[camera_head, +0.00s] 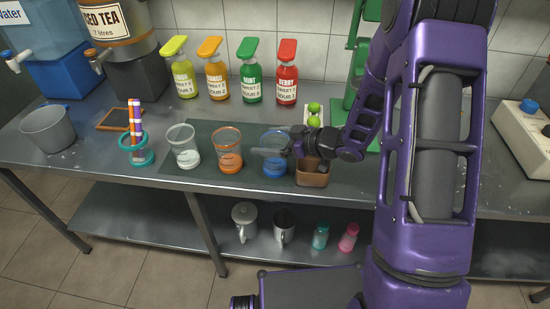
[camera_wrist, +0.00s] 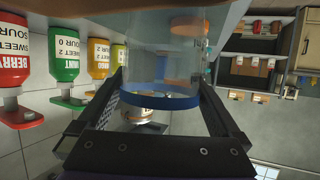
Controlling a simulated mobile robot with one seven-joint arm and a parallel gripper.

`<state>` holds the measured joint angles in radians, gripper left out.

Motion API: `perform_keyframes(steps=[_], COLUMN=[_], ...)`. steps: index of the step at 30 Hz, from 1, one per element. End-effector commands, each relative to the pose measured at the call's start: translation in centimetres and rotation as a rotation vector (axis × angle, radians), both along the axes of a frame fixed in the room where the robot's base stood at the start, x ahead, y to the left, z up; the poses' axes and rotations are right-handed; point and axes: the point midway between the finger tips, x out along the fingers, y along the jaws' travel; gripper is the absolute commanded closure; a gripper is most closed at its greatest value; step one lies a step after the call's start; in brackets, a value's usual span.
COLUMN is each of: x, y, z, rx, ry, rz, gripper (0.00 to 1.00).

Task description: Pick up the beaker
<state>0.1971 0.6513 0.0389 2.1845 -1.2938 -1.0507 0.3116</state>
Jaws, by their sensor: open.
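A clear beaker with a blue rim and blue base (camera_head: 274,170) stands upright on the dark mat, rightmost of three beakers. The other two are a clear one with a whitish bottom (camera_head: 184,150) and an orange-rimmed one (camera_head: 229,160). My gripper (camera_head: 272,152) is open at the blue beaker's right side, its fingers reaching left at the beaker's height. In the wrist view, a clear beaker with a blue band (camera_wrist: 165,100) fills the space between the spread fingers of my gripper (camera_wrist: 161,85). Whether either finger touches it I cannot tell.
A brown square container (camera_head: 312,178) stands just right of the blue beaker, under my gripper. Several pump bottles (camera_head: 250,80) line the wall behind. A teal ring holder (camera_head: 137,155) and a grey bucket (camera_head: 48,130) stand at left. The mat's front strip is clear.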

Motion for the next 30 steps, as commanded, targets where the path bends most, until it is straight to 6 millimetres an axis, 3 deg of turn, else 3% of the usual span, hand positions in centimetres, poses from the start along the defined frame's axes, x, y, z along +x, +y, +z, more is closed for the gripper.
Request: perform_keyframes(steps=[3, 11, 26, 30], x=[0.56, 0.67, 0.66, 0.66], y=[0.9, 1.03, 0.99, 0.99], z=[-0.46, -0.49, -0.48, -0.47], rx=[0.001, 0.0, 0.0, 0.0], ry=[0.0, 0.0, 0.0, 0.0], rz=[0.001, 0.0, 0.0, 0.0], gripper=[0.0, 0.0, 0.9, 0.92])
